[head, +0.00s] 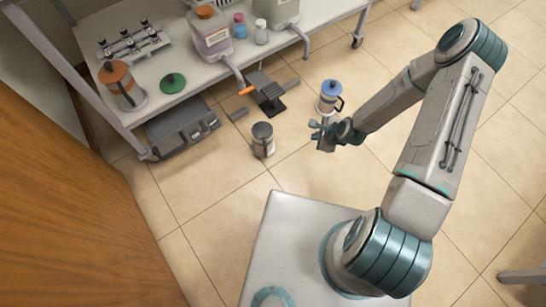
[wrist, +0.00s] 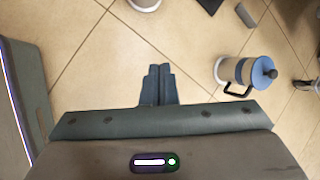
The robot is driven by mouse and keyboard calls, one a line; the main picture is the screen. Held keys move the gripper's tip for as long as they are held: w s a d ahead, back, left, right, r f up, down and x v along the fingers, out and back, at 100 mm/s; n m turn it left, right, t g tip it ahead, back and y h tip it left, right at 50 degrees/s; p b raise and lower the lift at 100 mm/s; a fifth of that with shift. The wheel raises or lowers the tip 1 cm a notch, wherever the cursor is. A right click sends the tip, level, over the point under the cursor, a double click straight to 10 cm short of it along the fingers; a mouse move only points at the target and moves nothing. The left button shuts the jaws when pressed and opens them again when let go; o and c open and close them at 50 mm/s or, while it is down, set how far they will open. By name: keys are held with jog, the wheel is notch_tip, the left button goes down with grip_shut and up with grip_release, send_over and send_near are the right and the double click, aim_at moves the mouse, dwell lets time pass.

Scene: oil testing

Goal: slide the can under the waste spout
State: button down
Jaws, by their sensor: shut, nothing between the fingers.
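An open-topped grey can (head: 263,140) with a dark rim and pale base stands upright on the tiled floor. A pale edge at the top of the wrist view (wrist: 145,4) appears to be its base. Two grey spouts, one at the left (head: 234,70) and one at the right (head: 300,42), hang over the bench's front edge from two containers; I cannot tell which is the waste spout. The can stands out in front of the bench, clear of both. My gripper (head: 317,130) is shut and empty, right of the can and apart from it; its fingers (wrist: 160,72) show closed together.
A blue-lidded jug (head: 329,98) with a dark handle stands on the floor close behind my gripper; it also shows in the wrist view (wrist: 238,72). A dark pedal-like device (head: 268,92) with an orange tip lies behind the can. A grey box (head: 182,128) sits under the bench (head: 190,85).

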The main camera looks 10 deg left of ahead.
jog(key=s+a+f+m+t+y+b, duration=0.1)
jog(key=s+a+f+m+b, duration=0.25)
jog(key=f, duration=0.55)
jog(key=s+a+f+m+t+y+b, duration=0.1)
jog(key=s+a+f+m+b, duration=0.15)
jog(key=a+f+m, duration=0.4)
jog(key=n+b, duration=0.1)
jog(key=b, duration=0.5)
send_near(269, 150)
jog(key=f, duration=0.4)
jog(key=shift+s+d+f, duration=0.1)
jog(key=shift+s, duration=0.2)
jog(key=w+a, duration=0.1)
jog(key=w+a+b, duration=0.1)
jog(key=shift+w+a+f, duration=0.15)
jog(key=shift+a, duration=0.1)
jog(key=shift+w+a+b, duration=0.35)
jog(key=shift+w+a, duration=0.05)
jog(key=shift+a, duration=0.05)
jog(key=shift+s+a, duration=0.1)
